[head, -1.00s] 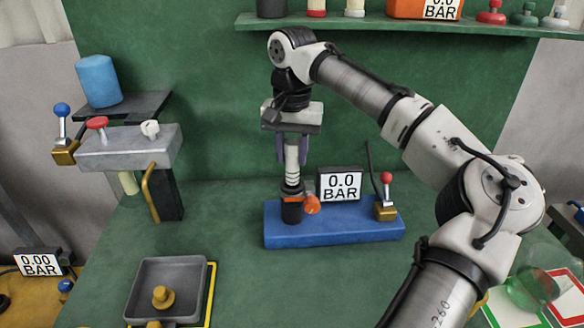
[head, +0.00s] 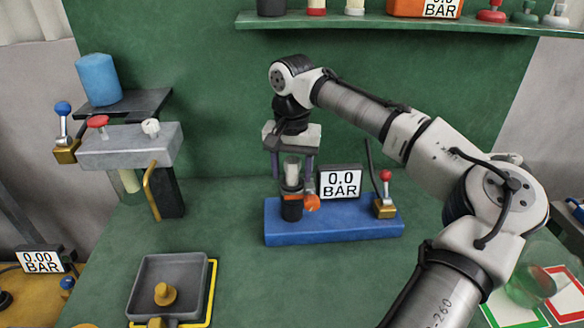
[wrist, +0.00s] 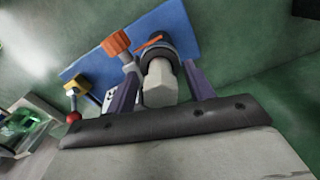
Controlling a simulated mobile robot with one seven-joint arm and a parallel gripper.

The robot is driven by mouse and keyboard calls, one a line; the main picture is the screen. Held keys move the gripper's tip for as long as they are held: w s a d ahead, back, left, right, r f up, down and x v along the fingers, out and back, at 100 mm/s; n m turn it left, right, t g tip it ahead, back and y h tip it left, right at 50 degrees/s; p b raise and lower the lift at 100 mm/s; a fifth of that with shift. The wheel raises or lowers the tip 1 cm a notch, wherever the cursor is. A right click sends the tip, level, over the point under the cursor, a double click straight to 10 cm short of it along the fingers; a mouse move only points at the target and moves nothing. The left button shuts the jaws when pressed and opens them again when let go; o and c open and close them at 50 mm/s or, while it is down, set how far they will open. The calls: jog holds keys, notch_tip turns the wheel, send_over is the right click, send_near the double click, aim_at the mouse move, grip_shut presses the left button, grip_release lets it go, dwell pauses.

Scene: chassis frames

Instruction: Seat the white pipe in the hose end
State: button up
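The white pipe (head: 292,172) stands upright in the black hose end (head: 292,210) on the blue base (head: 340,230). Its lower part is inside the hose end and hidden. In the wrist view the pipe (wrist: 159,85) points toward the camera, with the dark hose end (wrist: 168,49) around its far end. My gripper (head: 292,177) points down over the pipe. Its two purple fingers are open, one on each side, with a gap to the pipe on both sides in the wrist view (wrist: 160,74).
An orange knob (head: 312,204) sits beside the hose end. A 0.0 BAR display (head: 341,184) and a red-knobbed lever (head: 386,195) stand to the right. A grey tray (head: 145,290) lies front left. The green bench between is clear.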

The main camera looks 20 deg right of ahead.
notch_tip(320, 180, up, 12)
jog(key=b, duration=0.1)
jog(key=shift+r+b, duration=0.2)
jog(key=shift+b, duration=0.1)
dwell(0.3)
jog(key=shift+f, duration=0.1)
dwell(0.3)
